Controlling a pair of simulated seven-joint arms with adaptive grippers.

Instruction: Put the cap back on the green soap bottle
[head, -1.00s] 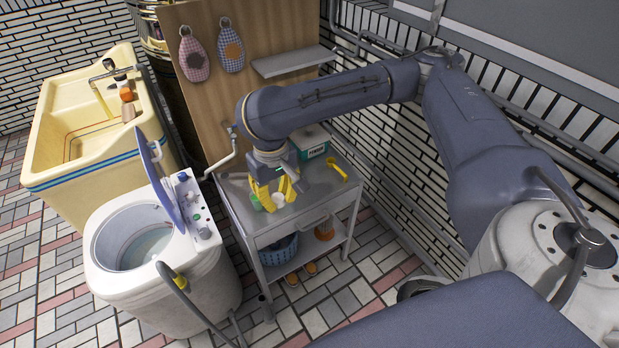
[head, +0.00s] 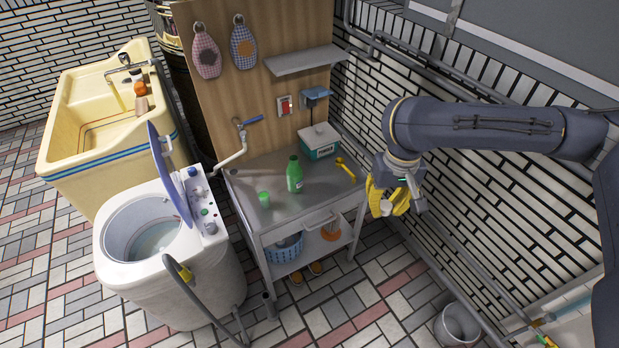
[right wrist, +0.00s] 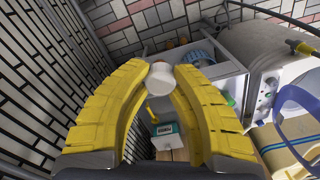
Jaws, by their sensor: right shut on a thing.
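The green soap bottle (head: 294,177) stands upright on the grey metal cart top (head: 322,187). Its mouth is too small to make out clearly. A small green cup-like piece (head: 264,198) sits on the cart top to the left of the bottle. My right gripper (head: 387,207) is off the cart's right side, shut on a small white round piece, which looks like a cap. In the right wrist view this white piece (right wrist: 160,80) is pinched between the yellow fingertips. My left gripper is not in view.
A teal and white box (head: 319,142) and a yellow tool (head: 345,168) are at the back right of the cart top. A wooden board with a grey shelf (head: 305,60) rises behind. The washing machine (head: 165,250) stands left. A bucket (head: 458,325) is on the floor.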

